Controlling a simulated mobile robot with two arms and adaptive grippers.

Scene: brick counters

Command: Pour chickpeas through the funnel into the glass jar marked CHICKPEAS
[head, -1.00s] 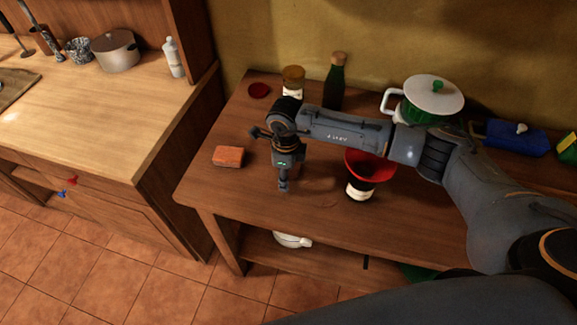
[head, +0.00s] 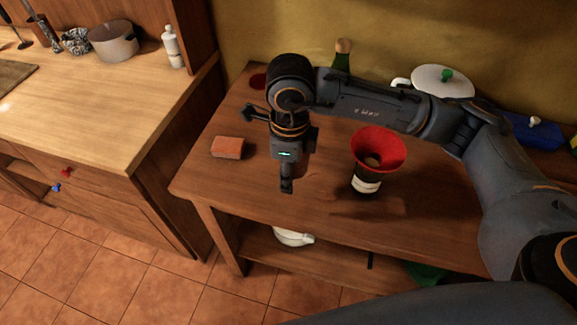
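A red funnel (head: 392,146) stands mouth up in a dark-looking jar with a white label (head: 366,185) on the wooden table. The label's writing is too small to read. My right arm reaches in from the right, above and behind the funnel. My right gripper (head: 287,185) points down over the table, left of the funnel and apart from it. A brownish shape shows just behind its fingers; I cannot tell whether it is held. No loose chickpeas can be made out. My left gripper is not in view.
A reddish block (head: 228,147) lies left of my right gripper. A red disc (head: 258,81), a green bottle (head: 342,60) and a white-lidded pot (head: 442,82) stand toward the back. A white vessel (head: 293,237) is on the lower shelf. The table's front is clear.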

